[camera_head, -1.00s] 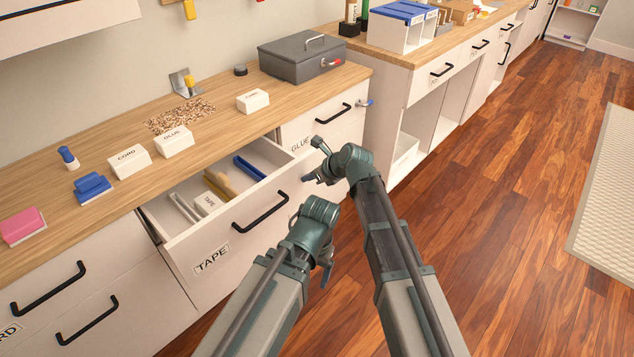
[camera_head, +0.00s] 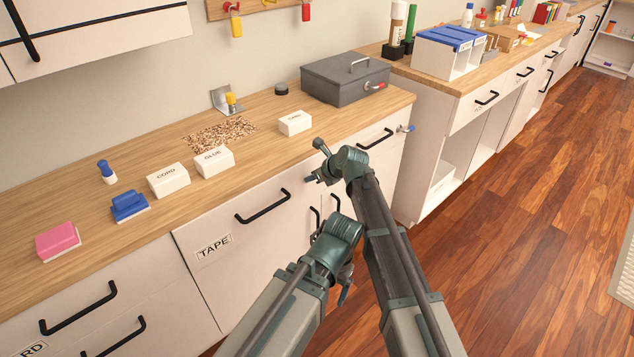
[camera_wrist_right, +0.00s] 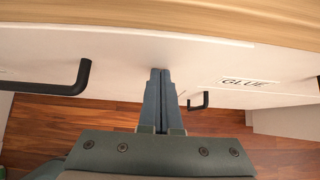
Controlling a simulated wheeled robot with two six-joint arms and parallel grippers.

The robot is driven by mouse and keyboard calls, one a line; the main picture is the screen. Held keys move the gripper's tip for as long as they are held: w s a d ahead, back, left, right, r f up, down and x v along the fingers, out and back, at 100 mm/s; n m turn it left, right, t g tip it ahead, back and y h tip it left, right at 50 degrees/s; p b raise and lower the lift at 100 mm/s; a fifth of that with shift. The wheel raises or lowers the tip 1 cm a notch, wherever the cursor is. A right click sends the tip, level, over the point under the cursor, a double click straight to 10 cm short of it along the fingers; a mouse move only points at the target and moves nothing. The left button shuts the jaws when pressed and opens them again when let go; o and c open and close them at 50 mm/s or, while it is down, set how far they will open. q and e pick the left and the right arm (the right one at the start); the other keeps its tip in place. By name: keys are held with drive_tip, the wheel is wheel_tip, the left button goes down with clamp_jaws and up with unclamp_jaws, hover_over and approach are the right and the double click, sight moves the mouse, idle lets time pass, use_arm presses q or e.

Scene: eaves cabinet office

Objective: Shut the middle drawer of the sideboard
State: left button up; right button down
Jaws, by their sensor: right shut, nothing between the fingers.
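The middle drawer (camera_head: 222,225) of the sideboard, labelled TAPE, is in the head view with its front flush with the cabinet face. Its black bar handle (camera_head: 263,206) is left of my right gripper. My right gripper (camera_head: 318,162) is shut and empty in front of the sideboard, near the drawer's right end. In the right wrist view its closed fingers (camera_wrist_right: 160,84) point at the white front, between a black handle (camera_wrist_right: 66,82) and the GLUE label (camera_wrist_right: 250,81); contact is unclear. My left arm (camera_head: 335,243) is low in front of the cabinet; its fingers do not show clearly.
On the wooden top (camera_head: 60,205) are a pink block (camera_head: 58,242), a blue stamp (camera_head: 129,206), white labelled blocks (camera_head: 213,162) and a grey cash box (camera_head: 345,79). A key (camera_head: 405,128) sticks out at the right drawer.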

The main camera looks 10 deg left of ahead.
drive_tip(key=shift+w+a, duration=0.55)
drive_tip(key=shift+a, duration=0.15)
drive_tip(key=shift+w+r, duration=0.1)
drive_tip(key=shift+r, duration=0.1)
drive_tip(key=shift+s+d+r+p, duration=0.3)
drive_tip(key=shift+r+p, duration=0.25)
drive_tip(key=shift+p, duration=0.15)
drive_tip(key=p+v, duration=0.8)
drive_tip(key=v, duration=0.4)
drive_tip(key=shift+s+d, duration=0.3)
drive_tip(key=shift+d, duration=0.15)
drive_tip(key=shift+f, duration=0.1)
